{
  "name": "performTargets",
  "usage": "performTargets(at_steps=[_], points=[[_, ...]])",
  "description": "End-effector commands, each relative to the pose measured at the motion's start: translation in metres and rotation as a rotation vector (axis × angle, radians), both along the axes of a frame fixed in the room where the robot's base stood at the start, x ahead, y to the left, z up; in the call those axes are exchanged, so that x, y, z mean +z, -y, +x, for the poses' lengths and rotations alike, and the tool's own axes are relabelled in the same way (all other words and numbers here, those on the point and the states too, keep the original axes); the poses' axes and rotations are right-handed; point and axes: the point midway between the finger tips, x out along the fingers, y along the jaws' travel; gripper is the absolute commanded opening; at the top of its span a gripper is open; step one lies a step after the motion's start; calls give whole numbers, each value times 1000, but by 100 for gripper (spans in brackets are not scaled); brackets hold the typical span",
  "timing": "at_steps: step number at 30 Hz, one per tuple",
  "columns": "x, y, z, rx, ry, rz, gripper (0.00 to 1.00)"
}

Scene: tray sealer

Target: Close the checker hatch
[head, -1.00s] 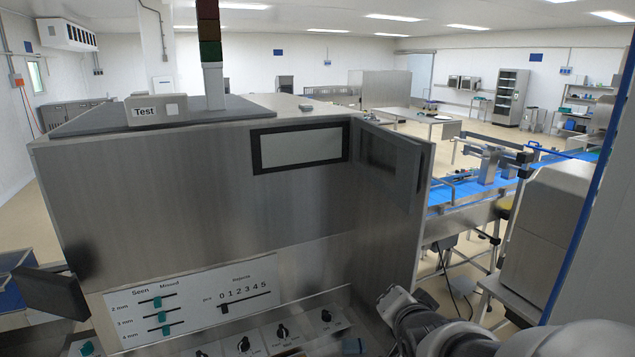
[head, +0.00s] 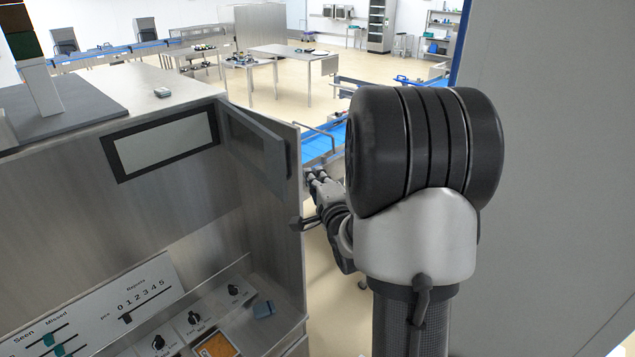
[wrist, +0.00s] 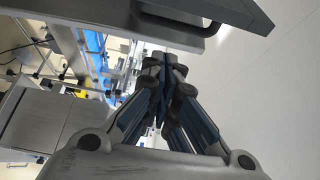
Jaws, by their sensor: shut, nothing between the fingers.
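The checker hatch (head: 258,142) is a dark grey panel standing open at the right side of a black-framed window (head: 165,143) on the steel machine. It sticks out toward me from the window's right edge. My gripper (head: 312,174) is just right of the hatch's free edge and the machine's right wall, partly hidden by my arm. In the wrist view my gripper (wrist: 165,65) has its fingers together with nothing between them. A grey panel with a bar (wrist: 178,22) crosses the top of that view, close to the fingertips; it looks like the hatch.
Below the window are a sloped panel with black knobs (head: 194,318), an orange screen (head: 217,347) and a slider board (head: 95,318). A blue conveyor (head: 325,142) lies beyond the gripper. A plain grey wall (head: 560,180) closes off the right side.

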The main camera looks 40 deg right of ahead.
Motion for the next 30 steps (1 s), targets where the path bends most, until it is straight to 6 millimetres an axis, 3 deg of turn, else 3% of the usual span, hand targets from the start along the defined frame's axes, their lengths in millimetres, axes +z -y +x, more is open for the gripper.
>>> performTargets(at_steps=[4, 6, 12, 30], points=[[1, 10, 29, 2, -1, -1, 0], [2, -7, 27, 6, -4, 1, 0], [1, -27, 27, 3, -2, 1, 0], [-1, -37, 29, -5, -1, -2, 0]])
